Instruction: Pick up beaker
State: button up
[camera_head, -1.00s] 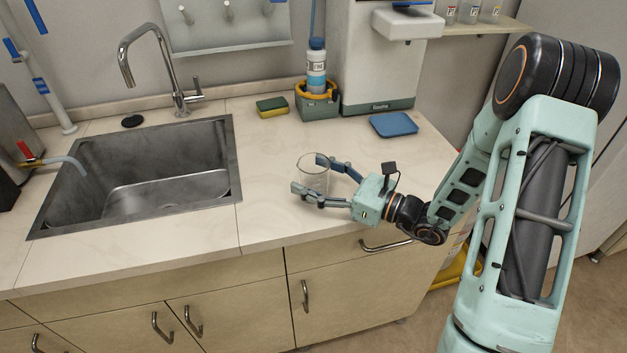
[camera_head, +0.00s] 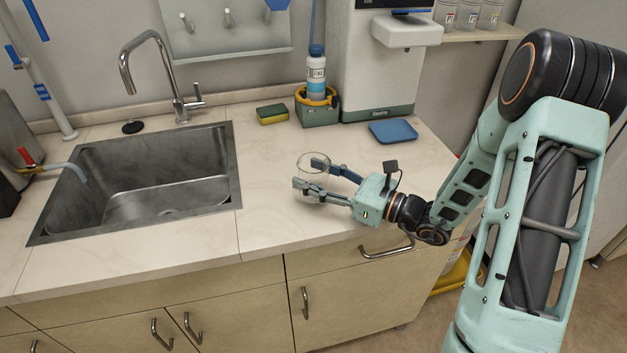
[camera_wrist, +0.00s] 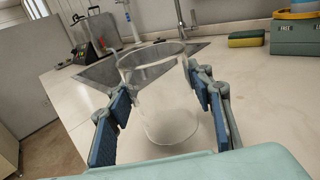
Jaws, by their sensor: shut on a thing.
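A clear glass beaker (camera_head: 313,174) stands upright at the counter, right of the sink. It also shows large in the wrist view (camera_wrist: 160,100), between the two blue finger pads. My gripper (camera_head: 309,173) reaches in from the right, with one finger on each side of the beaker, and is shut on it. The beaker's lower part shows through between the fingers in the wrist view. Whether its base touches the counter is hard to tell.
A steel sink (camera_head: 225,160) lies to the left with a tall faucet (camera_head: 150,75). Behind are a yellow-green sponge (camera_head: 272,114), a caddy (camera_head: 317,113) with a bottle, a white dispenser (camera_head: 375,75) and a blue tray (camera_head: 393,132). The counter (camera_head: 270,225) in front is clear.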

jog(key=s+d+r+p, duration=0.3)
jog(key=s+r+p, duration=0.8)
jog(key=s+p, duration=0.2)
jog(key=shift+s+d+p, duration=0.2)
jog(key=shift+s+p, duration=0.1)
jog(key=shift+p, duration=0.6)
dwell(0.5)
